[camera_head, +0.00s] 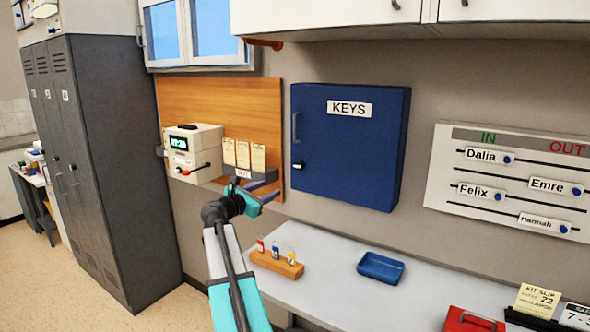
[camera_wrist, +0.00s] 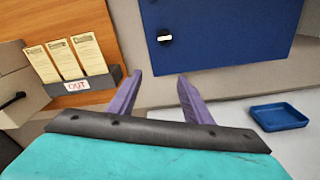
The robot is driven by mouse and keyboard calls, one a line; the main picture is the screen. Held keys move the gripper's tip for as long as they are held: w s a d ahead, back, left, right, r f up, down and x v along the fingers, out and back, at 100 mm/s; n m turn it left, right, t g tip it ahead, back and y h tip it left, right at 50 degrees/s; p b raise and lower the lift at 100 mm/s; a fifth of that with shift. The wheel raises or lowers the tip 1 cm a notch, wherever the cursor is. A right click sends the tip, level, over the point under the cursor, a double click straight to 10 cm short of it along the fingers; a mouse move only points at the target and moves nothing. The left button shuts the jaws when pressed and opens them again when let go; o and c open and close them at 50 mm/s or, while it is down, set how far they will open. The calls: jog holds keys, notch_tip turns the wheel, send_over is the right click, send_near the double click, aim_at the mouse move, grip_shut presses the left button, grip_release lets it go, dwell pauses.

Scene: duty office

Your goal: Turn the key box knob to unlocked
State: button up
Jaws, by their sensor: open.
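The blue key box (camera_head: 345,150), labelled KEYS, hangs on the wall with its door shut. Its small knob (camera_head: 297,166) is at the lower left of the door, below a dark handle (camera_head: 295,127). In the wrist view the knob (camera_wrist: 164,36) shows as a black disc with a white bar lying roughly level. My gripper (camera_head: 272,191) is open and empty, in front of the wall to the lower left of the box. In the wrist view its purple fingers (camera_wrist: 158,82) stand apart below the knob, touching nothing I can see.
A card rack (camera_head: 243,180) marked OUT and a time clock (camera_head: 193,152) are at the left of my gripper. The counter below holds a wooden block with tags (camera_head: 277,263) and a blue tray (camera_head: 381,267). An IN/OUT board (camera_head: 515,180) hangs right.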

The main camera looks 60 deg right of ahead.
aim_at(297, 167)
jog(key=shift+n+g+h, duration=0.4)
jog(key=r, duration=0.1)
jog(key=s+d+r, duration=0.1)
jog(key=d+r, duration=0.1)
jog(key=shift+s+r, duration=0.25)
jog(key=shift+s, duration=0.05)
jog(key=d+p, duration=0.3)
jog(key=d, duration=0.9)
jog(key=shift+p, duration=0.35)
jog(key=shift+d, duration=0.8)
jog(key=c, duration=1)
